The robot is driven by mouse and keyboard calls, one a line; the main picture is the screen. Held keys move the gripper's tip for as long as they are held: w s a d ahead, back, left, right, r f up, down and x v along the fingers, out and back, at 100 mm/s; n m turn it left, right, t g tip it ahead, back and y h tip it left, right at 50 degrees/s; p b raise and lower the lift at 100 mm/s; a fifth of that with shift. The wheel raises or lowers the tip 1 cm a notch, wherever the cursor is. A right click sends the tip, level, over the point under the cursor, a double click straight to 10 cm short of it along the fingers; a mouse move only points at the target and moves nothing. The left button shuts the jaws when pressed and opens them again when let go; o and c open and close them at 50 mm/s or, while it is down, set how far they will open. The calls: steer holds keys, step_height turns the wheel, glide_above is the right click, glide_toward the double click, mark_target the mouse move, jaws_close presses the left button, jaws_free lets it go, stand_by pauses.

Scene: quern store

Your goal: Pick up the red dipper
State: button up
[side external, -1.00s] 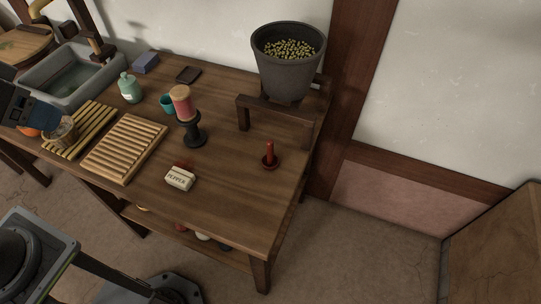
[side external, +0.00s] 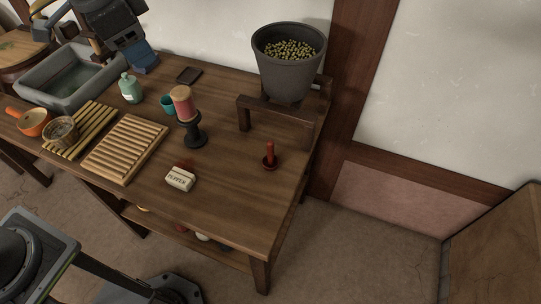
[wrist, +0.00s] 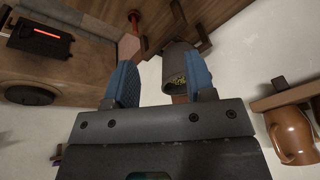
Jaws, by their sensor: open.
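The red dipper (side external: 269,155) stands upright in the side view, a thin red handle rising from a small dark-red bowl, on the right part of the wooden table (side external: 225,200). My gripper (side external: 146,66) is far from it, over the back left of the table near the sink. In the wrist view its two blue fingers (wrist: 160,85) are spread with nothing held between them. The wrist picture is upside down. A thin red upright shape near its top edge may be the dipper, but I cannot tell for sure.
A grey pot of yellow-green bits (side external: 287,60) stands on a wooden stand behind the dipper; it shows beyond my fingers too (wrist: 175,62). A red spool on a black holder (side external: 186,105) and a pepper box (side external: 180,179) are left of the dipper. The right front table is clear.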

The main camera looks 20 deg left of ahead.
steer(key=w+d+f+m+g, duration=0.1)
steer(key=w+d+f+m, duration=0.3)
steer(key=w+d+f, duration=0.3)
steer(key=m+g, duration=0.2)
steer(key=m, duration=0.3)
glide_above(270, 142)
step_height(270, 142, down, 12)
steer(key=shift+m+y, duration=0.3)
steer(key=f, duration=0.7)
steer(key=shift+w+a+f, duration=0.2)
steer(key=shift+w+f, duration=0.05)
steer(key=shift+f, duration=0.05)
steer(key=shift+s+d+f, duration=0.15)
steer(key=shift+f, duration=1.45)
steer(key=shift+s+d+f, duration=0.1)
steer(key=shift+f, duration=1.45)
steer(key=shift+c, duration=0.4)
jaws_close()
